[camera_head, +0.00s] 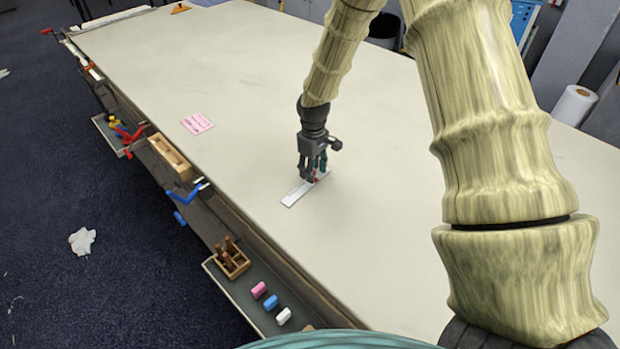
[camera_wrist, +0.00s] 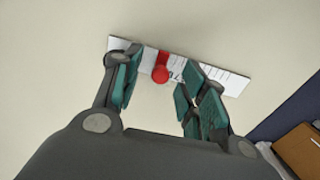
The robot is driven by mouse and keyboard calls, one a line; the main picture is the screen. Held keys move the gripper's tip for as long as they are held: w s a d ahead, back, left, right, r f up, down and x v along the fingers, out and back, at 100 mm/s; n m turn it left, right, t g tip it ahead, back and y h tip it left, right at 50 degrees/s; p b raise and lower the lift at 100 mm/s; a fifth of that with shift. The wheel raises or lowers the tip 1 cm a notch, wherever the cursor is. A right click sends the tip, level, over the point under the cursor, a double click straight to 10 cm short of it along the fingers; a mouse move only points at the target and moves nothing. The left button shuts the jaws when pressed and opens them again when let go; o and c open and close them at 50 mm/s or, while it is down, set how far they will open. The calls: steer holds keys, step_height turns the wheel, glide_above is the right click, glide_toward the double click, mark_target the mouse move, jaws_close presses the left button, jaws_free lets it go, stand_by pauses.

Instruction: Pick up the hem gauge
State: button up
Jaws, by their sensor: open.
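The hem gauge (camera_head: 297,194) is a flat white ruler strip lying on the cloth table, partly under my gripper in the head view. In the wrist view the gauge (camera_wrist: 234,83) shows dark tick marks and a red slider with a round red knob (camera_wrist: 160,74). My gripper (camera_head: 314,176) points down over the gauge's far end. In the wrist view my gripper (camera_wrist: 157,95) is open, with teal finger pads on either side of the red slider. The pads overlap the strip in the picture; I cannot tell whether they touch it.
The long table (camera_head: 240,75) is mostly bare around the gauge. A pink card (camera_head: 197,123) lies near its left edge. A side tray below that edge holds a wooden block with pegs (camera_head: 229,261) and pink, blue (camera_head: 271,302) and white chalks. A white roll (camera_head: 574,105) stands beyond the right edge.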

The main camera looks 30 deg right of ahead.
steer(key=shift+w+f, duration=0.15)
steer(key=shift+f, duration=0.5)
steer(key=shift+s, duration=0.25)
steer(key=shift+w+f, duration=0.1)
steer(key=shift+w, duration=0.05)
steer(key=c, duration=0.4)
jaws_close()
steer(key=shift+r, duration=0.2)
